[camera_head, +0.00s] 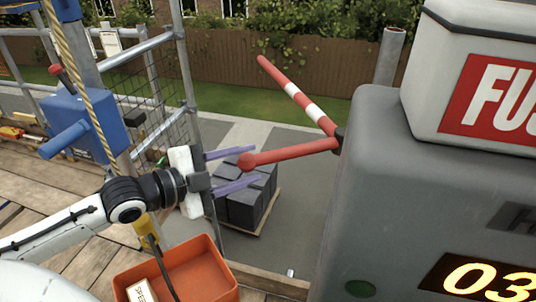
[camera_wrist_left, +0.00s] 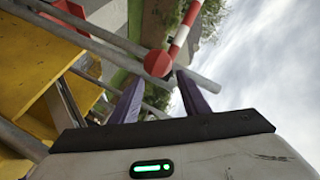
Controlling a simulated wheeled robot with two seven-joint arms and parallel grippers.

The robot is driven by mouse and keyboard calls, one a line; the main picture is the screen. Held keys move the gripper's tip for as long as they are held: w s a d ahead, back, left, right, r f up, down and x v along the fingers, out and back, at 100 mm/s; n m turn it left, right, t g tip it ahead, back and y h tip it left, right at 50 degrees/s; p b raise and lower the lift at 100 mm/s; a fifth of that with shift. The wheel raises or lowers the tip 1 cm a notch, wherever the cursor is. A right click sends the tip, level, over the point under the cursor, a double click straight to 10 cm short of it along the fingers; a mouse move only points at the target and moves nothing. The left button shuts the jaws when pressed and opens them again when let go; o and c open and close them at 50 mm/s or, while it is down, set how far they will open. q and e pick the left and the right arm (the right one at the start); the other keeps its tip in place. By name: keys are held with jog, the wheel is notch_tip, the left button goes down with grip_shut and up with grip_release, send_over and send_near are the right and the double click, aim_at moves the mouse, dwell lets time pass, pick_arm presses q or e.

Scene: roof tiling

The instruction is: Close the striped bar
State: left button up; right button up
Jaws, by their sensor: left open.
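The striped bar (camera_head: 300,98) is red and white. It slants up and away to the left from a dark pivot at the left side of the grey machine. A red arm (camera_head: 300,151) with a round knob (camera_head: 247,162) at its end reaches left from the same pivot. My left gripper (camera_head: 257,164) is open, its purple fingers one above the other beside the knob. In the left wrist view the knob (camera_wrist_left: 157,63) shows between the fingertips (camera_wrist_left: 160,77), seemingly just at or beyond them; contact cannot be told. My right gripper is out of view.
The grey machine (camera_head: 400,210) with a lit number panel fills the right. Dark stacked tiles (camera_head: 245,205) on a pallet lie below the gripper. An orange bin (camera_head: 185,275), scaffold poles, a rope and a blue winch (camera_head: 82,122) stand at left.

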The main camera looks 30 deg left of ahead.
aim_at(278, 156)
pick_arm(q)
jog(key=shift+p+x, duration=0.45)
jog(key=shift+x, duration=4.2)
grip_shut()
